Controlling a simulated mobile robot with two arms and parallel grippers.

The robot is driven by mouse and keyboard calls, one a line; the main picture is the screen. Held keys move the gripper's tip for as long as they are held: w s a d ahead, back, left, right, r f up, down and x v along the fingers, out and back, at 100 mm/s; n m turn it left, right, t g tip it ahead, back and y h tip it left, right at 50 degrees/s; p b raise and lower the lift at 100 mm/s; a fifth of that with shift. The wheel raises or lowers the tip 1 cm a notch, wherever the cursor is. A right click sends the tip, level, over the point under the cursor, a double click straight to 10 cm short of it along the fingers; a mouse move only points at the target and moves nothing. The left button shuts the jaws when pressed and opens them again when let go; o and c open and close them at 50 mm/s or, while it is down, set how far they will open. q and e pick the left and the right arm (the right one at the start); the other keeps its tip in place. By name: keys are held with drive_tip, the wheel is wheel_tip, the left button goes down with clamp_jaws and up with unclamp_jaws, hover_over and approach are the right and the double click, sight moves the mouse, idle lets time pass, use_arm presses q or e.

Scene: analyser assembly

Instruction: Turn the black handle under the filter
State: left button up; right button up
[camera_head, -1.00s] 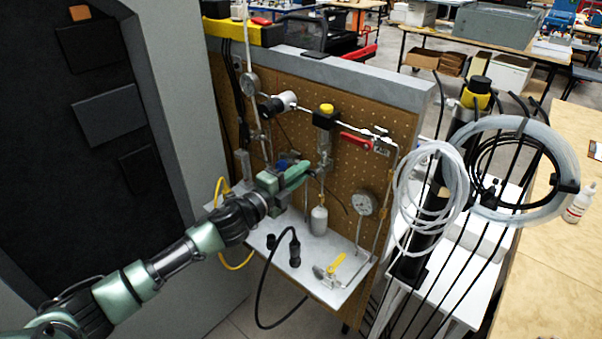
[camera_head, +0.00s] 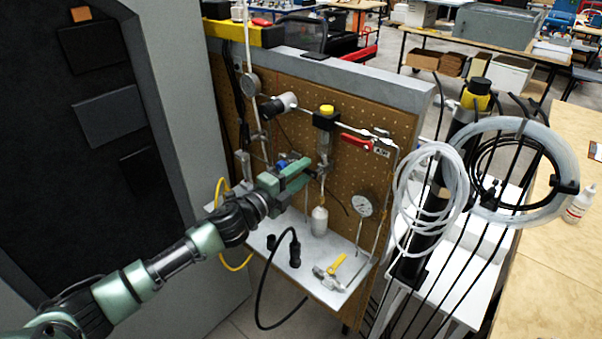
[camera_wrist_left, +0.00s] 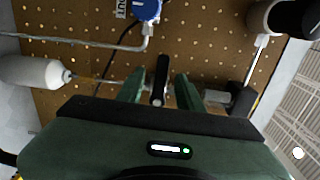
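The filter (camera_head: 324,146) is a metal body under a black block with a yellow knob on the pegboard panel. In the left wrist view the picture is turned, and the metal filter body (camera_wrist_left: 215,97) lies to the right. The black handle (camera_wrist_left: 160,80) is a slim dark lever beside it. My left gripper (camera_head: 306,172) is in front of the panel below the filter, its two green fingers apart. In the left wrist view the gripper (camera_wrist_left: 160,88) has the handle between its fingers, with a visible gap on each side. The head view hides the handle. My right gripper is not in view.
A white bulb (camera_head: 319,221) hangs below the gripper. A pressure gauge (camera_head: 362,205) and red-handled valve (camera_head: 356,141) are to the right. A yellow-handled valve (camera_head: 335,266) and black cable connector (camera_head: 294,250) are on the shelf. Coiled tubing (camera_head: 430,200) stands further right.

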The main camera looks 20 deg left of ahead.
use_arm(q)
drive_tip(key=b+v, duration=0.2)
drive_tip(key=v, duration=0.5)
drive_tip(key=shift+s+a, duration=0.15)
drive_tip(key=shift+s, duration=0.2)
idle(1.0)
